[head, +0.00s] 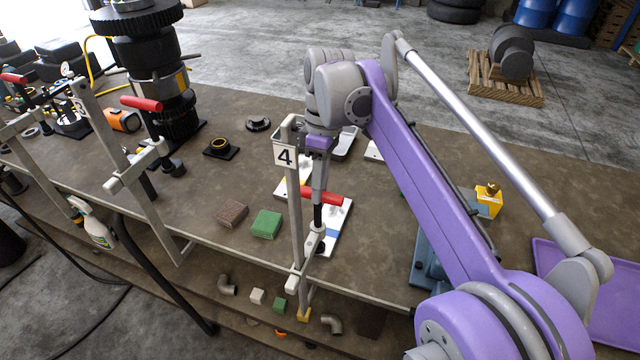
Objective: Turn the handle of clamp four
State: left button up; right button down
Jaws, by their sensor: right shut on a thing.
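Clamp four (297,215) is a grey metal bar clamp with a white label "4" (285,156), upright at the front edge of the workbench. Its red handle (332,199) lies roughly level, to the right of the bar and above the bench. My right gripper (319,194) reaches down from above and is shut on the red handle, near its middle. The fingertips are small and dark here, so their exact contact is hard to see. My left gripper is out of view.
Another clamp (130,165) with a red handle stands to the left. A green block (267,224) and a brown block (232,214) lie left of clamp four. A blue fixture (428,258) and a purple tray (592,290) lie to the right. Dark stacked gears (160,80) stand back left.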

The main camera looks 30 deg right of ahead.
jog(key=c, duration=0.7)
grip_release()
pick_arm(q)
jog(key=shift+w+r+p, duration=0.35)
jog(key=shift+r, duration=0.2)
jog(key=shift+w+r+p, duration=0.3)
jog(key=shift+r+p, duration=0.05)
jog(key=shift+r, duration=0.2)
pick_arm(e)
jog(key=r, duration=0.3)
jog(key=w+d+r, duration=0.1)
jog(key=r, duration=0.6)
jog(key=shift+w+d+r, duration=0.25)
jog(key=shift+r, duration=0.05)
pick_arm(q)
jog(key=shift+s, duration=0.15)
pick_arm(e)
jog(key=shift+s+f, duration=0.1)
